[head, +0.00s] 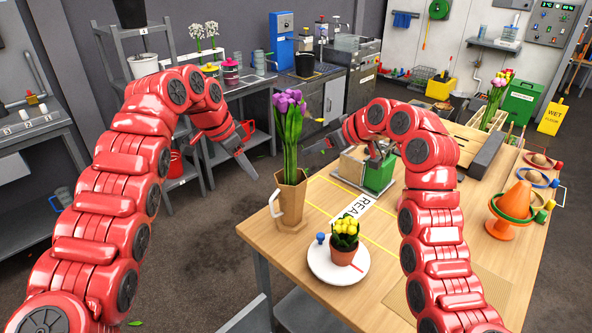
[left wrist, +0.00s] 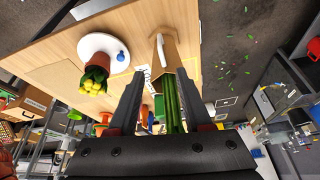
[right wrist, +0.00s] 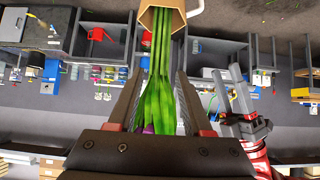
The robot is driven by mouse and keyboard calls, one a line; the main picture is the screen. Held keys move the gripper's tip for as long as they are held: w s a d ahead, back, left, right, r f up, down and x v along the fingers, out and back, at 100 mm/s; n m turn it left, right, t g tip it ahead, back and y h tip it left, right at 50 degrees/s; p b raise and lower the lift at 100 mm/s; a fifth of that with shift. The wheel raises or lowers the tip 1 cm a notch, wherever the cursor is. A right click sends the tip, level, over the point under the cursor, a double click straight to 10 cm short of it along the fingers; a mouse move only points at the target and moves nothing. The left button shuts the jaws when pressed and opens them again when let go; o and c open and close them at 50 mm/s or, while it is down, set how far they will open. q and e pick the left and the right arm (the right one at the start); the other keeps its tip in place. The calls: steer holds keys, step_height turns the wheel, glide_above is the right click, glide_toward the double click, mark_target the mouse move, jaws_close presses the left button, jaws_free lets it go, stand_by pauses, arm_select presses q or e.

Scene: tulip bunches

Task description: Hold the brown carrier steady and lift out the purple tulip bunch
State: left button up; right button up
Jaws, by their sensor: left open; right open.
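The purple tulip bunch (head: 290,112) stands upright in the brown carrier (head: 292,200), which has a white handle, at the table's left edge. My left gripper (head: 248,164) is open and empty to the left of the stems. In the left wrist view the carrier (left wrist: 170,52) and green stems (left wrist: 170,105) show ahead and between its fingers. My right gripper (head: 325,144) is open to the right of the stems. In the right wrist view the stems (right wrist: 160,62) run between its spread fingers, and the purple blooms are mostly hidden by the gripper body.
A white plate (head: 325,268) with a potted yellow tulip plant (head: 344,240) and a small blue knob stands just right of the carrier. A green box (head: 380,172) stands behind, near my right arm. An orange cone (head: 512,205) is at the far right. Floor lies open left of the table.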

arm_select(q)
glide_toward(271, 203)
steer(key=w+x, duration=0.1)
steer(key=x, duration=0.6)
steer(key=shift+s+d+f, duration=0.1)
steer(key=shift+s+f, duration=0.2)
steer(key=shift+w+d+f, duration=0.2)
steer(key=shift+w+f, duration=0.2)
steer(key=shift+f, duration=0.35)
steer(key=shift+d+f, duration=0.15)
steer(key=shift+f, duration=0.25)
steer(key=shift+f, duration=0.1)
jaws_close()
